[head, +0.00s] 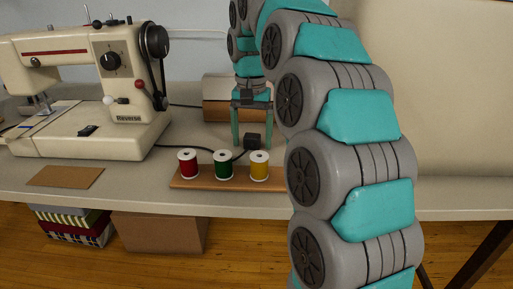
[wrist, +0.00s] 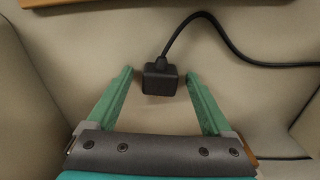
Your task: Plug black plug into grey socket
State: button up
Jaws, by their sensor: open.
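The black plug (head: 253,142) is a small dark block on the table, just behind the thread spools. In the wrist view the plug (wrist: 160,80) lies between the two green fingertips, with a visible gap on each side. A black cord leaves its top and curves to the right. My gripper (head: 252,146) points down over the table, open and empty; it also shows in the wrist view (wrist: 159,70). Whether the fingertips are level with the plug or slightly above it is hard to tell. I cannot make out a grey socket in either view.
A wooden rack (head: 223,182) with red, green and yellow spools stands in front of the plug. A cream sewing machine (head: 90,130) is at left, with a brown flat piece (head: 65,177) before it. A white-and-brown object (head: 222,108) stands behind my gripper. My arm hides the table's right part.

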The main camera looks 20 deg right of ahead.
jog(key=shift+c, duration=0.2)
grip_shut()
dwell(0.6)
jog(key=shift+r, duration=0.1)
